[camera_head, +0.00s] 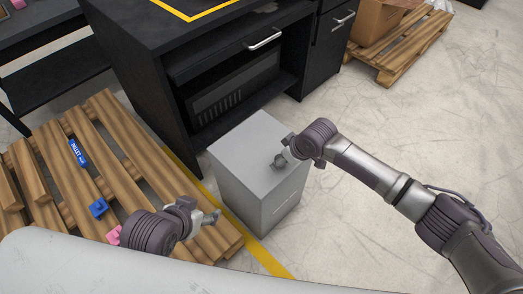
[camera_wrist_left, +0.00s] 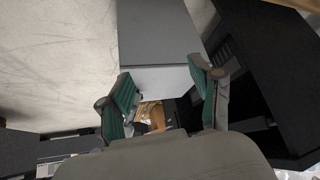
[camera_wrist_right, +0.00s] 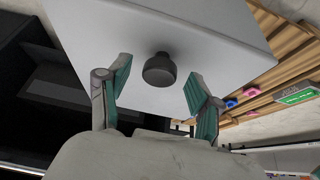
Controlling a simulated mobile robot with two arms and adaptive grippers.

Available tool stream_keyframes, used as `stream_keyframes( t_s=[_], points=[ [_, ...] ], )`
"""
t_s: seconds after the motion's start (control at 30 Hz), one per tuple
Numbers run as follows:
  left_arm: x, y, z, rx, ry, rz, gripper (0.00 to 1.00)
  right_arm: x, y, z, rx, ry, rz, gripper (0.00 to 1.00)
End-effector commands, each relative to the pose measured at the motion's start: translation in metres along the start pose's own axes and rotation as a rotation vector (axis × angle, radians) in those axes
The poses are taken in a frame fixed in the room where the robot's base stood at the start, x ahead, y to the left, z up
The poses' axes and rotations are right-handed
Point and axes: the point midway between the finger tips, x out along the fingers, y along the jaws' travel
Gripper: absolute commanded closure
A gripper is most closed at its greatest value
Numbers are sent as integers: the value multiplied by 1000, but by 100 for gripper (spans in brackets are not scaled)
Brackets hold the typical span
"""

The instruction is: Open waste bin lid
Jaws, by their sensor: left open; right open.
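The waste bin (camera_head: 246,148) is a light grey box standing on the floor in front of the black workbench, and its flat lid looks closed. A dark round knob (camera_wrist_right: 160,71) on the lid shows in the right wrist view. My right gripper (camera_head: 284,152) is over the lid, open, its fingers on either side of the knob with visible gaps; contact cannot be made out. My left gripper (camera_head: 209,214) is open and empty at the bin's left side, near the pallet. The bin (camera_wrist_left: 158,40) also shows beyond its fingers in the left wrist view.
A wooden pallet (camera_head: 78,124) with blue and pink small items (camera_head: 98,208) lies at the left. The black workbench (camera_head: 150,70) stands close behind the bin. Another pallet (camera_head: 412,48) with a cardboard box (camera_head: 378,22) is at the back right. Floor at the right is clear.

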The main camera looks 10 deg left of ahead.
Motion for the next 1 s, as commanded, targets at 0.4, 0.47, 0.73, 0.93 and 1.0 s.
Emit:
stream_keyframes(
  t_s=[0.4,0.47,0.73,0.93,1.0],
  points=[
    [1,0,-3,0,15,1,35,1,0,0,0,0,0,35],
    [0,0,-2,0,9,1,35,0,0,0,0,0,0,35],
    [-12,-2,13,-3,-88,-5,35,-10,0,-1,0,1,-1,35],
    [-21,-4,26,-5,-167,-9,35,-16,0,-1,0,1,-1,35],
    [-25,-5,30,-6,-195,-10,35,-18,0,-1,0,1,-1,35]
  ],
)
